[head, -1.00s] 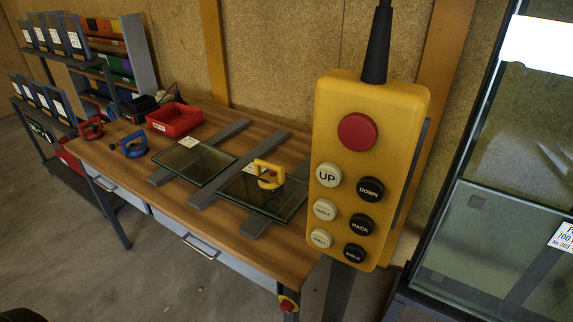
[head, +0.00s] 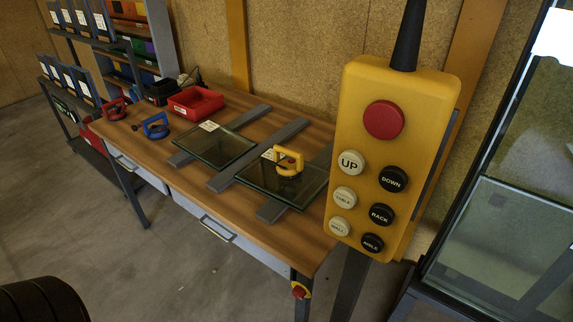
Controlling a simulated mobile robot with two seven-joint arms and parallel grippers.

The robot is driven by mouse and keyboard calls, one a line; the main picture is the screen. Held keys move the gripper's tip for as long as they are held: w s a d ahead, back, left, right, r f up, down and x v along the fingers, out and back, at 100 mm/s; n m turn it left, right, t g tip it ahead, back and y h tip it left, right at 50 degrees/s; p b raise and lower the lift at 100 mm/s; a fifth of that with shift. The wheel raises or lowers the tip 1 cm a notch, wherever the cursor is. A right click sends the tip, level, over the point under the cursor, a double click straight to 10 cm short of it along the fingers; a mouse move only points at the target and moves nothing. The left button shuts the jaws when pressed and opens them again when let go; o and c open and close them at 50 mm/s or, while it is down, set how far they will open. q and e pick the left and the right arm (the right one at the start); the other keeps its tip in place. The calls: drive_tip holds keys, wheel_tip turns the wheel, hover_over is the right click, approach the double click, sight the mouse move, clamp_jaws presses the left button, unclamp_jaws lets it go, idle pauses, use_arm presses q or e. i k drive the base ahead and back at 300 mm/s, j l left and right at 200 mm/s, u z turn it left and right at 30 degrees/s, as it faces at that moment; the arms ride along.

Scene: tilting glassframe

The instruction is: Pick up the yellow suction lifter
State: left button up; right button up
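The yellow suction lifter (head: 288,160) sits on the right-hand glass pane (head: 262,184), towards that pane's far side. The pane lies on grey bars (head: 262,150) on the wooden workbench (head: 240,235). A blue suction lifter (head: 156,126) and a red suction lifter (head: 115,109) stand on the bench's left part. Neither of my grippers shows in the head view.
A yellow control pendant (head: 390,150) hangs in front of the bench's right end. A second glass pane (head: 217,147), a red bin (head: 196,103) and a black bin (head: 161,92) are on the bench. A glass frame (head: 520,240) stands at right. A dark rounded shape (head: 42,300) fills the lower left corner.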

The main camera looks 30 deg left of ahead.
sight(295, 167)
drive_tip(key=j, duration=0.65)
drive_tip(key=i+j+u, duration=0.1)
drive_tip(key=j, duration=0.5)
drive_tip(key=i+j, duration=0.1)
drive_tip(key=j, duration=0.55)
drive_tip(key=i+j+u, duration=0.1)
drive_tip(key=j, duration=0.5)
